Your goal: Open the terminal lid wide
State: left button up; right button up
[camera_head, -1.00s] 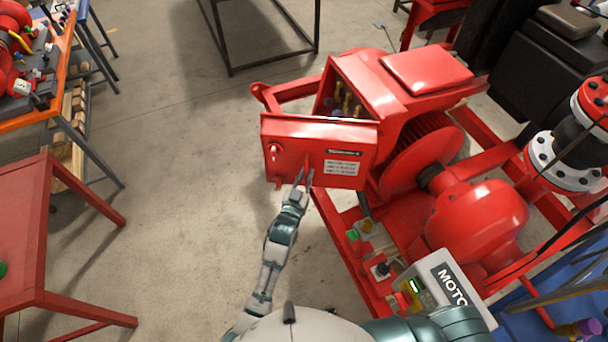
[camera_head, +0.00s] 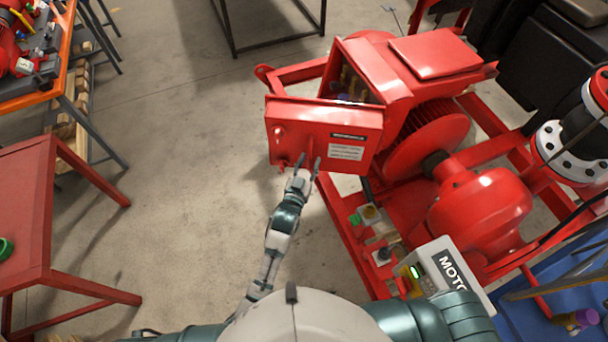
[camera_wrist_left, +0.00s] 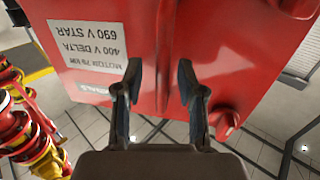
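The red terminal lid (camera_head: 315,132) stands swung out from the terminal box (camera_head: 374,72), with its labelled face toward me. The box's interior shows behind it, with brass-coloured terminals (camera_head: 350,84) partly hidden by the lid. In the left wrist view the lid (camera_wrist_left: 215,45) fills the upper middle, with its white label upside down. My left gripper (camera_head: 309,160) is at the lid's lower edge in the head view. Its fingers (camera_wrist_left: 160,75) are apart, in front of the lid's red surface. I cannot tell whether they touch it. My right gripper is not in view.
A red motor housing (camera_head: 480,212) and skid frame lie to the right, with a grey motor control box (camera_head: 440,275) close to me. A red table (camera_head: 35,215) stands at left. The concrete floor (camera_head: 190,150) between is clear.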

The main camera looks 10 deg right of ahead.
pick_arm(q)
jog(key=v, duration=1)
jog(key=shift+s, duration=0.2)
